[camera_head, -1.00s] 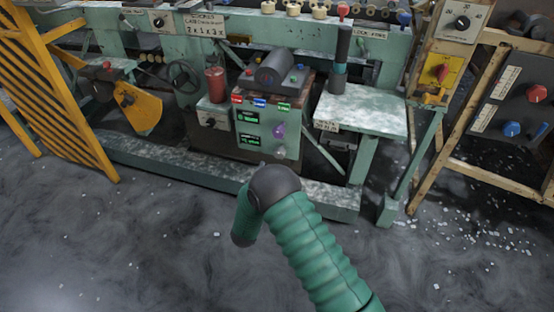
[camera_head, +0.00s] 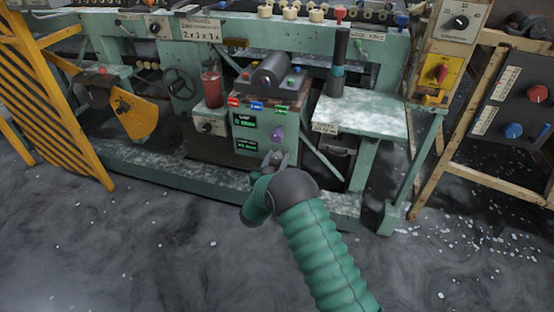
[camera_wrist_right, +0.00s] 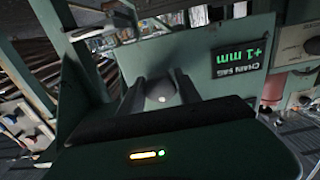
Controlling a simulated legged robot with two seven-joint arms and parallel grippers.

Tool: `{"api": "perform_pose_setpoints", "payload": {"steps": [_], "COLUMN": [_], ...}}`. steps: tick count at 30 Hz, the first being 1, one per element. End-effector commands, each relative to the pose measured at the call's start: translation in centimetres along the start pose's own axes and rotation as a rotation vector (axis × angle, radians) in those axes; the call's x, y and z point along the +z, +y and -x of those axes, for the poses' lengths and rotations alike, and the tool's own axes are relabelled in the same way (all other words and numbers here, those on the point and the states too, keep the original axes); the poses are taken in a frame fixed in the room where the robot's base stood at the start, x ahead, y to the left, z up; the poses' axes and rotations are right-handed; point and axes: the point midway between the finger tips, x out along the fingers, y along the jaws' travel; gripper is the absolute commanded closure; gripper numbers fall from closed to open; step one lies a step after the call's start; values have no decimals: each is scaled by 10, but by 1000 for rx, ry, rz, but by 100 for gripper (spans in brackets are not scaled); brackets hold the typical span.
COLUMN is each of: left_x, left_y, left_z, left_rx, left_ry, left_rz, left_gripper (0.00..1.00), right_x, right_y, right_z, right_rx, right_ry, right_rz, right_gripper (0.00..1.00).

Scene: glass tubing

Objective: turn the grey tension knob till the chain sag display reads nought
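The grey tension knob (camera_wrist_right: 160,92) shows in the right wrist view as a dark, rounded knob on a green panel. My right gripper (camera_wrist_right: 159,78) is open, its two dark fingers pointing at the panel on either side of the knob; I cannot tell whether they touch it. The chain sag display (camera_wrist_right: 239,60) appears upside down there and reads +1 mm. In the head view, my right gripper (camera_head: 275,158) is at the lower front of the green control box, hiding the knob. The display (camera_head: 246,146) is just above left, too small to read surely. My left gripper is out of view.
A purple knob (camera_head: 277,134) sits just above my right gripper on the same box, with another green readout (camera_head: 243,120) to its left. A red cylinder (camera_head: 212,88) stands left of the box. A worktable (camera_head: 372,113) juts out at right.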

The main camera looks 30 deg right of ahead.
Motion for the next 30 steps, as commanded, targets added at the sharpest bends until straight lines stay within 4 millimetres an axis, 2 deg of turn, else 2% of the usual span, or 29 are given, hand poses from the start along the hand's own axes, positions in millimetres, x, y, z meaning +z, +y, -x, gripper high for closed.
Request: {"api": "perform_pose_setpoints", "payload": {"steps": [1,5,17,30], "left_x": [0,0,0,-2], "left_y": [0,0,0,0], "left_z": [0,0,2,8], "left_rx": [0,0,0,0], "left_ry": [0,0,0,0], "left_rz": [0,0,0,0], "left_gripper": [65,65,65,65], "right_x": [0,0,0,1], "right_y": [0,0,-1,0], "right_z": [0,0,0,1], "right_rx": [-1,-1,-1,0], "right_ry": [-1,-1,-1,-2], "right_rz": [0,0,-70,-417], "right_gripper": [83,100,100,100]}}
